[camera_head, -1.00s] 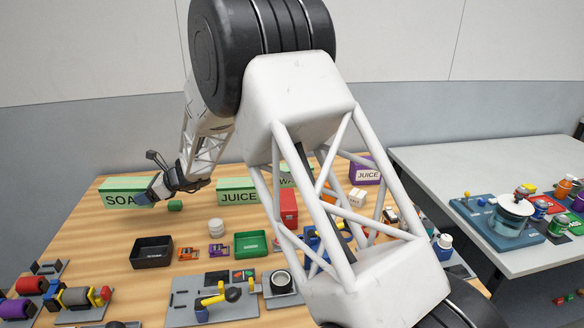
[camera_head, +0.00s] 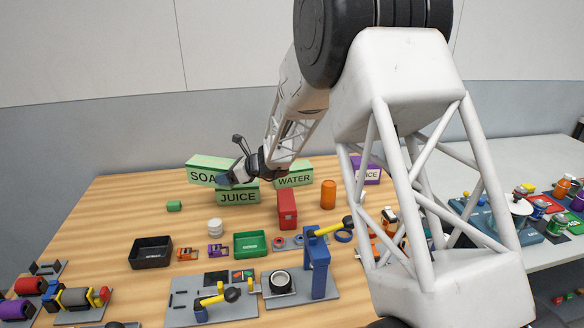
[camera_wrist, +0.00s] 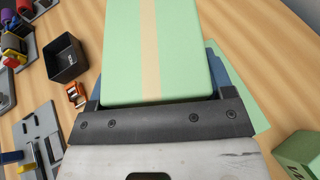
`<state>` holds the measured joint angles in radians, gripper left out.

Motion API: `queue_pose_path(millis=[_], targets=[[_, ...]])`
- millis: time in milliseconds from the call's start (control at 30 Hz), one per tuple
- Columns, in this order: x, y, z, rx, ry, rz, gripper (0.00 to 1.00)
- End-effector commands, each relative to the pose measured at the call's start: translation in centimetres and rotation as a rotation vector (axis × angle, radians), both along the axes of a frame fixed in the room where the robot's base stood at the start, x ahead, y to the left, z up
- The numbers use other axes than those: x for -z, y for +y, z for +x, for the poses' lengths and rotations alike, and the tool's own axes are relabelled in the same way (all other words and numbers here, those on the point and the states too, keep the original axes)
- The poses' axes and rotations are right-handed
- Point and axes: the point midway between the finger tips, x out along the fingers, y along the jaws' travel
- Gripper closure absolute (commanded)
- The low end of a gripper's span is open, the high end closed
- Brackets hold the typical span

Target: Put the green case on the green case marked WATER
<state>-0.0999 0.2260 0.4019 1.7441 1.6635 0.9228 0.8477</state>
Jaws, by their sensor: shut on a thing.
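The green case marked SOAP (camera_head: 203,172) is held in my gripper (camera_head: 233,177), which is shut on it. It is raised off the table, above and partly left of the green case marked JUICE (camera_head: 238,197). In the wrist view the held case (camera_wrist: 155,45), with a tan stripe, fills the upper middle. The green case marked WATER (camera_head: 294,179) stands on the table, right of and behind JUICE; its top left is partly hidden by my arm.
A purple case (camera_head: 367,174) stands right of WATER, partly behind my arm. A red box (camera_head: 287,209) and an orange cylinder (camera_head: 328,194) stand in front. A black bin (camera_head: 151,252) and a green tray (camera_head: 250,243) are nearer. The left back of the wooden table is clear.

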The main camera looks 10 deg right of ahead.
Motion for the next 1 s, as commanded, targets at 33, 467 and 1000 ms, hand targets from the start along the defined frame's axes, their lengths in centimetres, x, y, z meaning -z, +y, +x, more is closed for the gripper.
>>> queue_pose_path(millis=[33, 467, 1000], targets=[[-0.2, -1.5, 0.0, 0.018, -0.001, 0.001, 0.82], [-0.8, -12.3, -0.8, 0.149, -0.003, 0.001, 0.82], [-1.2, -24.4, -3.6, 0.303, -0.002, 0.0, 0.82]])
